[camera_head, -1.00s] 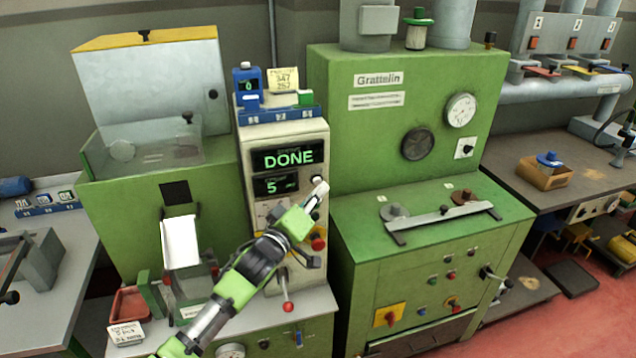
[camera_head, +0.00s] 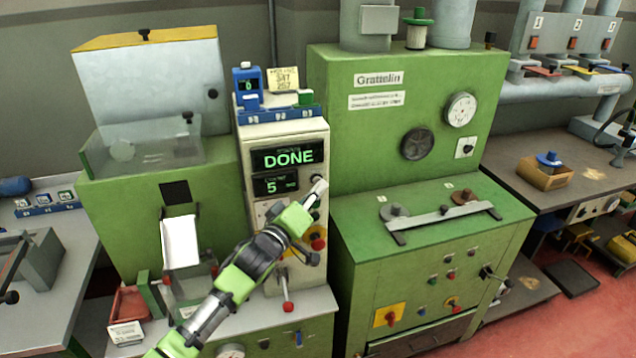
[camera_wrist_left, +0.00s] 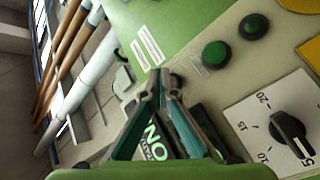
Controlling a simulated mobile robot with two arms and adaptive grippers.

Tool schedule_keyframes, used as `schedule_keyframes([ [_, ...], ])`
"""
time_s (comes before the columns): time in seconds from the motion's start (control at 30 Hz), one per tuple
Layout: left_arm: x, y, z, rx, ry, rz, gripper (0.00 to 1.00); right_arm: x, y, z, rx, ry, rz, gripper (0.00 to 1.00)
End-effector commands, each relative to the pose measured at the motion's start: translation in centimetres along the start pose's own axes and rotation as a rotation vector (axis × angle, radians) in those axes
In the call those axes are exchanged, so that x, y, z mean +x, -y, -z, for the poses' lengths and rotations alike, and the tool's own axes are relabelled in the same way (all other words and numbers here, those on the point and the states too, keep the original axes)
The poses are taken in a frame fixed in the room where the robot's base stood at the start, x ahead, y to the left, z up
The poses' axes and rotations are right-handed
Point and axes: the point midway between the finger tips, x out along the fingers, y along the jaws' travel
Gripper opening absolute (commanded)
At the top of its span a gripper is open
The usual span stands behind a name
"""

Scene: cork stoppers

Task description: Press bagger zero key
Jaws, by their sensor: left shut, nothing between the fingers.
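The bagger's cream control panel (camera_head: 262,143) carries a lit display reading DONE (camera_head: 289,157) and a smaller one reading 5 (camera_head: 275,185). My left gripper (camera_head: 319,188) is shut and empty, its tips at the panel's right edge beside the small display. In the left wrist view the closed fingertips (camera_wrist_left: 163,76) are beside a small dark round button (camera_wrist_left: 176,80); I cannot tell whether they touch it. Part of the display (camera_wrist_left: 155,140) shows between the fingers. No zero label is readable. A green button (camera_wrist_left: 215,53), a black button (camera_wrist_left: 253,26) and a dial (camera_wrist_left: 288,135) are nearby.
A red knob (camera_head: 318,243) and a red-tipped lever (camera_head: 287,306) are below my gripper. The green Grattelin machine (camera_head: 350,140) stands close on the right. A white bag (camera_head: 181,241) hangs at the left. A red bin (camera_head: 130,303) stands on the shelf.

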Motion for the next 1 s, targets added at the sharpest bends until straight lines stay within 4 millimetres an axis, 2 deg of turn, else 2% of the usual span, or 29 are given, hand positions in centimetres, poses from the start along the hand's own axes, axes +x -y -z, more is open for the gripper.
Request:
schedule_keyframes([
  [0.63, 0.2, 0.1, 0.3, 0.0, -0.002, -0.001, 0.0, 0.0, 0.0, 0.0, 0.0, 0.0, 0.0, 0.45],
  [1.0, -0.9, -0.8, -0.5, -0.001, -0.001, -0.001, 0.0, -1.2, -0.1, 0.1, 0.0, 0.0, 0.0, 0.45],
])
